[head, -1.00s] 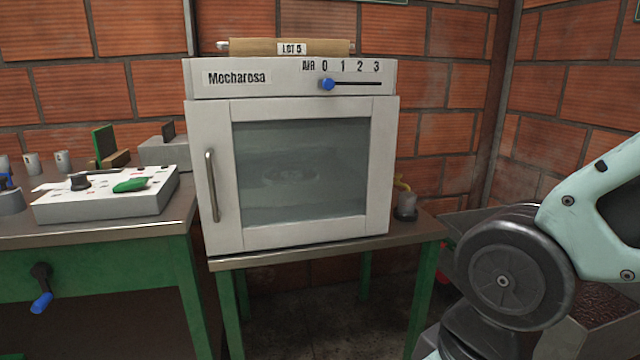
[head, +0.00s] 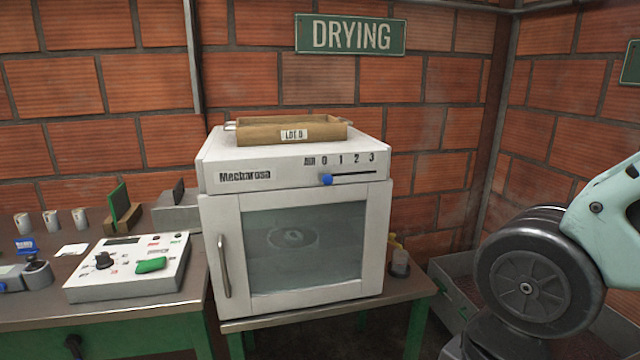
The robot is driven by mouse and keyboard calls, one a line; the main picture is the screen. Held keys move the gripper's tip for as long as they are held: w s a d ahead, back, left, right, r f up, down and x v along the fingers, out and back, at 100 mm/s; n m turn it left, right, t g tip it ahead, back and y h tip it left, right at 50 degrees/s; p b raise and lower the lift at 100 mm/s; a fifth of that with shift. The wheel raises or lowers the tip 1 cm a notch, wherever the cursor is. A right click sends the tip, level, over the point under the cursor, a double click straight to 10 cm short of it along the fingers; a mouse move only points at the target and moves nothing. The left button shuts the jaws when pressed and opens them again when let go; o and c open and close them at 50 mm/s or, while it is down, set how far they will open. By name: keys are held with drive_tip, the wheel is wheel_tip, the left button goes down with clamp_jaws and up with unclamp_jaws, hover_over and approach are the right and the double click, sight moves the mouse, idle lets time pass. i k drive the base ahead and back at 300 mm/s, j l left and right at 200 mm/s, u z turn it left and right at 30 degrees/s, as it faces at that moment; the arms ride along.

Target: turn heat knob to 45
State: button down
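No knob in the head view carries a heat label that I can read. A black round knob (head: 104,260) sits on a white control box (head: 125,283) on the left bench, beside a green switch or handle (head: 151,265). A white oven marked "Mecharosa" (head: 209,262) stands on the right-hand table. On its front is a blue slider knob (head: 327,179) on a slot under an "AIR 0 1 2 3" scale, at about the 0 mark. The oven door is shut. My gripper is out of view; only part of my arm shows at the right edge.
A wooden tray (head: 268,136) with a lot label lies on the oven. White cups (head: 51,222) and a small grey device (head: 37,273) are on the left bench. A "DRYING" sign (head: 351,34) hangs on the brick wall. A grey bin (head: 455,290) stands right of the table.

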sight(104, 261)
drive_tip(key=u, duration=1.3)
